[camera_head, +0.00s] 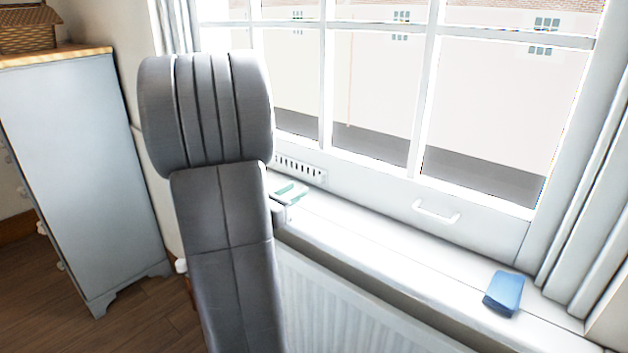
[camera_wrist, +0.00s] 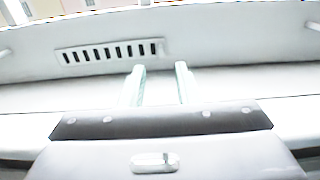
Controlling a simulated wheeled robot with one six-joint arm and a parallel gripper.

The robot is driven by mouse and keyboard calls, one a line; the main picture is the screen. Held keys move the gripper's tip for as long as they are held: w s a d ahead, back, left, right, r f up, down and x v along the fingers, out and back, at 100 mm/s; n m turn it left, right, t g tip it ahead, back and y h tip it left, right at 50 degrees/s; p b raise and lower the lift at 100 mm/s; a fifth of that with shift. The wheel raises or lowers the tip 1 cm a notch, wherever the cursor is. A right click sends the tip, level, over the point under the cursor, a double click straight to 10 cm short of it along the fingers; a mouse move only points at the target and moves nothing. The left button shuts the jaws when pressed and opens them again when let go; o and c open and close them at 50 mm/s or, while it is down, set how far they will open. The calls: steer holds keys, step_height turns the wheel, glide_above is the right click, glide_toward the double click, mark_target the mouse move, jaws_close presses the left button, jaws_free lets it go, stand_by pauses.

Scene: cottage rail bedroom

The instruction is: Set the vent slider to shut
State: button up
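The vent (camera_head: 300,168) is a pale strip with a row of dark slots, set low in the window frame above the sill. It also shows in the wrist view (camera_wrist: 110,52), up and left of my fingers, its slots dark. A small pale part at its right end may be the slider tab, but I cannot tell for sure. In the head view my arm hides part of the vent's left side and most of my gripper (camera_head: 290,192).
A white window handle (camera_head: 436,212) sticks out of the frame to the right. A blue box-like object (camera_head: 504,293) lies on the sill (camera_head: 370,243) at the far right. A radiator (camera_head: 335,305) is below the sill. A grey chest of drawers (camera_head: 75,160) stands at the left.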

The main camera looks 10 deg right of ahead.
mark_target(319, 176)
steer(key=x, duration=0.8)
steer(key=shift+w+d, duration=0.1)
steer(key=shift+d, duration=0.05)
jaws_close()
